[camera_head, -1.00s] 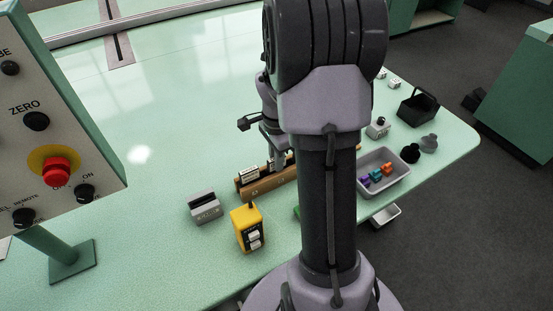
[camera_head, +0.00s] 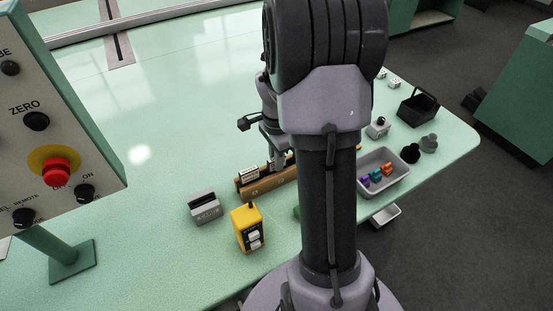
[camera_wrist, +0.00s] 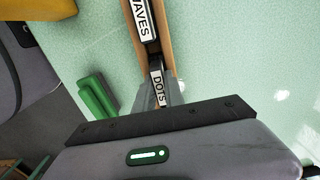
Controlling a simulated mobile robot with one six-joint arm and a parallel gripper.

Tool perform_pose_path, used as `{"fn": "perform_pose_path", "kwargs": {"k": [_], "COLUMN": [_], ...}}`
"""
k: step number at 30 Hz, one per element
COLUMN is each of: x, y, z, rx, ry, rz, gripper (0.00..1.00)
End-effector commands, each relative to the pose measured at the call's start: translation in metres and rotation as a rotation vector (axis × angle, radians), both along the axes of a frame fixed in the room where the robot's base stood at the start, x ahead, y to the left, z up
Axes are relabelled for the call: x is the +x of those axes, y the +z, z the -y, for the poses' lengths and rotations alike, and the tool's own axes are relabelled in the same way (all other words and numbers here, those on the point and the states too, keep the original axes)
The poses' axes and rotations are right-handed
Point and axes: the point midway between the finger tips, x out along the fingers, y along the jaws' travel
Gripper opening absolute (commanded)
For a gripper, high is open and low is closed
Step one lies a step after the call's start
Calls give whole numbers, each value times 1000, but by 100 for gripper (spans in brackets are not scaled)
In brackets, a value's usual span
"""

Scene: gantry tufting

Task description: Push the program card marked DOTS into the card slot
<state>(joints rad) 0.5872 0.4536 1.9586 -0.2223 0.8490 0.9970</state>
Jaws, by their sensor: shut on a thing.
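The DOTS card (camera_wrist: 157,86) has a white label with black letters and stands in the wooden rack (camera_head: 262,192). In the wrist view my gripper (camera_wrist: 158,98) is shut on this card, with grey fingers on either side of it. The WAVES card (camera_wrist: 145,22) stands in the same rack, beyond the DOTS card. In the head view my gripper (camera_head: 278,158) is at the rack, partly hidden behind my arm. A grey block (camera_head: 206,208) with a dark top stands left of the rack; I cannot tell whether it holds the card slot.
A yellow box (camera_head: 245,229) stands in front of the rack. A green block (camera_wrist: 97,98) lies beside it. A grey tray (camera_head: 401,186) of coloured pieces and a black basket (camera_head: 420,109) are at right. A control panel (camera_head: 85,130) stands at left. The table's middle is clear.

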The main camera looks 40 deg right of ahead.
Motion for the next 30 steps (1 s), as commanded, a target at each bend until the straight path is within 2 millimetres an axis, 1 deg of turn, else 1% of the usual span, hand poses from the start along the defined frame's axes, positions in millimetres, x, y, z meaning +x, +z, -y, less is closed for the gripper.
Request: {"fn": "perform_pose_path", "kwargs": {"k": [5, 6, 7, 17, 30], "x": [0, 0, 0, 0, 0], "y": [0, 0, 0, 2, 21], "z": [0, 0, 0, 0, 0], "rx": [0, 0, 0, 0, 0], "ry": [0, 0, 0, 0, 0], "rz": [0, 0, 0, 0, 0], "gripper": [0, 6, 0, 0, 0]}}
